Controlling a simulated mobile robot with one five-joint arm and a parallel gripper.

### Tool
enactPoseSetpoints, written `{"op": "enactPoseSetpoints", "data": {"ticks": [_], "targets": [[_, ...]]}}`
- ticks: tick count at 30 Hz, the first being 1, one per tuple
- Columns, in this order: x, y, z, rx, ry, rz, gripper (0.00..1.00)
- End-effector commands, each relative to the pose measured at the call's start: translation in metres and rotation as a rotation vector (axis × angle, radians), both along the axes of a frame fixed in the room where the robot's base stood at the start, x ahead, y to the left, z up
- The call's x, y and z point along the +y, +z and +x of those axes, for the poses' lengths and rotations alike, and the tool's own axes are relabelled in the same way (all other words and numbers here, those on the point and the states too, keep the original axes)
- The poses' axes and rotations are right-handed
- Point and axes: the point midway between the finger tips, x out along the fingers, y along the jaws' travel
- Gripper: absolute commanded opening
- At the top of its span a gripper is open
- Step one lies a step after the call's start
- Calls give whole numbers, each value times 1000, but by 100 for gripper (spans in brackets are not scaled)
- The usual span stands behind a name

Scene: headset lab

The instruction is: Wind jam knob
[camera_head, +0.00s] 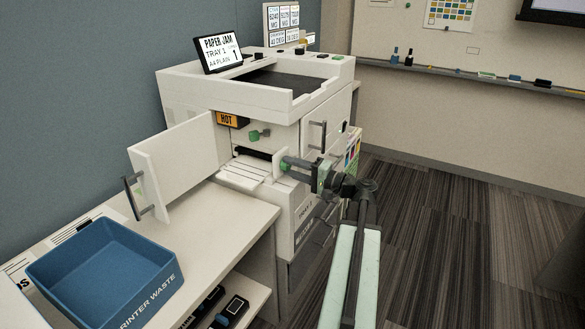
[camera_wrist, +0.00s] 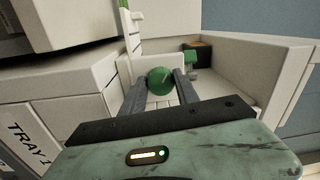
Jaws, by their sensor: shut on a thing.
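The white printer (camera_head: 180,92) stands with its left side door (camera_head: 182,155) swung open. The round green jam knob (camera_wrist: 160,80) shows in the wrist view between the two dark fingers of my gripper (camera_wrist: 160,88). My gripper (camera_head: 290,165) is shut on this knob at the front of the open bay. In the head view the fingers and the arm hide most of the knob. A second green part (camera_head: 259,133) sits deeper inside the bay, near an orange HOT label (camera_head: 228,119).
A blue printer waste bin (camera_head: 62,272) stands on the white table (camera_head: 225,222) at the left. A screen reading PAPER JAM, TRAY 1 (camera_head: 218,52) is on top of the printer. The striped floor at the right (camera_head: 450,225) is clear.

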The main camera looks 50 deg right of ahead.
Motion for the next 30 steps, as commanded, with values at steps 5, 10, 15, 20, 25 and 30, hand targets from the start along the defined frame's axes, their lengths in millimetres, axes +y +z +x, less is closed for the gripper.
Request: {"op": "enactPoseSetpoints", "data": {"ticks": [5,10,15,20,25,30], "targets": [[0,1,1,-2,-2,2,46],[0,0,0,-1,-1,0,46],[-2,0,-7,-1,-1,0,46],[-10,-2,-36,-1,-4,1,46],[-17,-4,-64,-1,-3,0,46],[-20,-4,-75,-1,-1,0,46]]}}
